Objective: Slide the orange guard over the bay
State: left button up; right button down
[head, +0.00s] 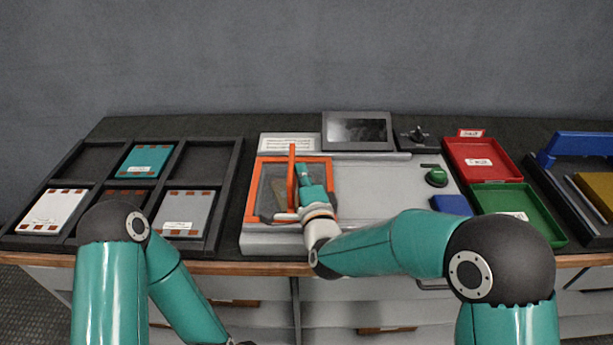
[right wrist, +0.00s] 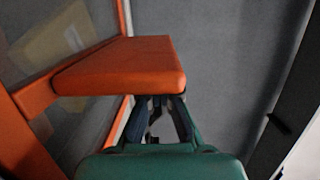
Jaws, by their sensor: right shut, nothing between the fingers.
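The orange guard (head: 253,190) is an orange frame with a see-through panel, lying over the left part of the grey console (head: 385,190). An upright orange handle bar (head: 292,178) stands on it; it fills the upper left of the right wrist view (right wrist: 125,68). Through the panel a tan block (right wrist: 60,45) shows under the guard. My right gripper (head: 304,172) is shut and empty, just right of the handle bar. In the right wrist view its fingers (right wrist: 157,118) are partly hidden by the bar; I cannot tell whether they touch it.
A dark screen (head: 358,131) and black rotary switch (head: 416,135) stand behind. A green knob (head: 437,177) and blue block (head: 451,204) sit at the console's right. Red (head: 480,160) and green (head: 512,208) trays lie further right, a compartment rack (head: 206,160) left. The console's middle is clear.

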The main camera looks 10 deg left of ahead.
jog(key=shift+s+a+r, duration=0.1)
jog(key=shift+s+a, duration=0.05)
jog(key=shift+a, duration=0.2)
